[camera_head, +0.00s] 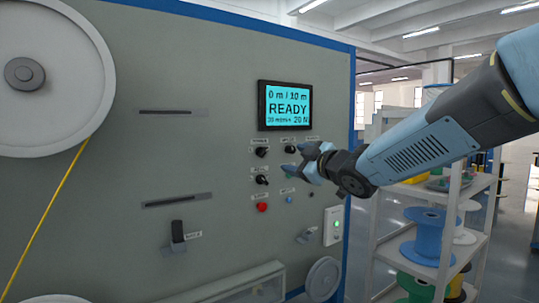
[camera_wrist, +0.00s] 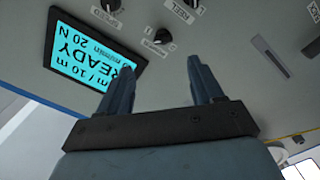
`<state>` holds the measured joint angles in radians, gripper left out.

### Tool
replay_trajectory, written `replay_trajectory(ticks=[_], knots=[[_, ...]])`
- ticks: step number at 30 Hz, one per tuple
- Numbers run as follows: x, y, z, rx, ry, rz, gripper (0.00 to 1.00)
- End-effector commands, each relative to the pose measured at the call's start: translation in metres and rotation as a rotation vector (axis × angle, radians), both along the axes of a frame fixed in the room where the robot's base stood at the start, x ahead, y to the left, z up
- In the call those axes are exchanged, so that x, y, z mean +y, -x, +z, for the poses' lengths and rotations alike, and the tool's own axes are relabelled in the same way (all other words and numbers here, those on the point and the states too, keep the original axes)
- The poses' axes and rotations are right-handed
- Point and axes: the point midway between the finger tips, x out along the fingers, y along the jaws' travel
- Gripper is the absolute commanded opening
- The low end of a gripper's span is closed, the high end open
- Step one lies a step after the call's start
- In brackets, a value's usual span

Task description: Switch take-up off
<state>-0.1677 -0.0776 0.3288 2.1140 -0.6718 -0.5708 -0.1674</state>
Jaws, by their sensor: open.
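The grey machine panel (camera_head: 200,120) carries a lit display (camera_head: 284,105) reading "0 m / 10 m READY". Below it are black rotary knobs, one at left (camera_head: 261,152), one under it (camera_head: 262,180) and one at right (camera_head: 289,149).
A red button (camera_head: 262,207) and a blue button (camera_head: 289,199) sit below the knobs. A black lever (camera_head: 178,237) and a white box with a green light (camera_head: 333,224) are lower. A shelf with a blue spool (camera_head: 428,235) stands at right.

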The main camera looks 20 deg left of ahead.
Motion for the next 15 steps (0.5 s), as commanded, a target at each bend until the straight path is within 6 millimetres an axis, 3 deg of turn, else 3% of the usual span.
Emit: replay_trajectory(ticks=[7,15], knots=[[0.021,-0.008,0.001,-0.014,-0.006,0.032,0.66],[0.052,-0.034,0.000,-0.011,-0.005,0.031,0.66]])
